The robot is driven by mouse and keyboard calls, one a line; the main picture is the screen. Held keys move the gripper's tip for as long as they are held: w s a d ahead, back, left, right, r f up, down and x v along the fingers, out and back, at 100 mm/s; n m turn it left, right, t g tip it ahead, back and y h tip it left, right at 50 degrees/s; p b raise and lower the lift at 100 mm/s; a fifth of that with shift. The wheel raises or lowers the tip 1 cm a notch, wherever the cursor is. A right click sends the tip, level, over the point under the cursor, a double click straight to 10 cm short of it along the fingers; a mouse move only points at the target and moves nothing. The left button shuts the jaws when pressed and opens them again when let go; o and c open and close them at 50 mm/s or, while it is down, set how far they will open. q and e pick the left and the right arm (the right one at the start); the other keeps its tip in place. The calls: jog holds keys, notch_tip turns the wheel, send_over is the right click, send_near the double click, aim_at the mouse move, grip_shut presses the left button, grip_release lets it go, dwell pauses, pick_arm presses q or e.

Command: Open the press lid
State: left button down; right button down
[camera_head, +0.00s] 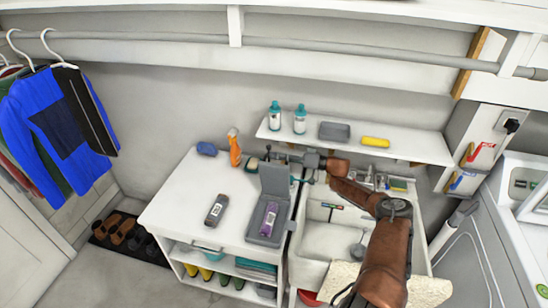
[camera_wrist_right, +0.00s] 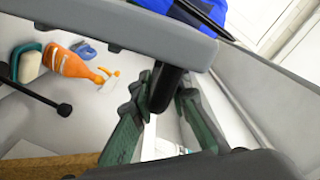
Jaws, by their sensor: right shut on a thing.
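The grey press (camera_head: 250,236) stands on the white counter, with a purple item (camera_head: 269,217) in its tray. Its grey lid (camera_head: 274,181) stands raised, roughly upright, at the back of the tray. My right gripper (camera_head: 284,158) is at the lid's upper edge, partly hidden behind it. In the right wrist view its two green fingers (camera_wrist_right: 165,97) are shut around a black handle (camera_wrist_right: 168,80) below a grey bar, which seems to be part of the lid. My left gripper is in neither view.
An orange spray bottle (camera_head: 235,149) and a blue item (camera_head: 206,149) stand at the counter's back. A dark grey device (camera_head: 216,209) lies left of the press. A white sink (camera_head: 325,240) is on the right, and a shelf (camera_head: 350,151) with bottles hangs behind.

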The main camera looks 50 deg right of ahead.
jog(key=c, duration=2)
grip_release()
jog(key=shift+s+d+f, duration=0.15)
jog(key=shift+d+f, duration=0.05)
jog(key=shift+f, duration=0.1)
jog(key=shift+o, duration=0.2)
jog(key=shift+r, duration=0.1)
jog(key=shift+a, duration=0.1)
jog(key=v, duration=1.2)
jog(key=shift+r, duration=0.1)
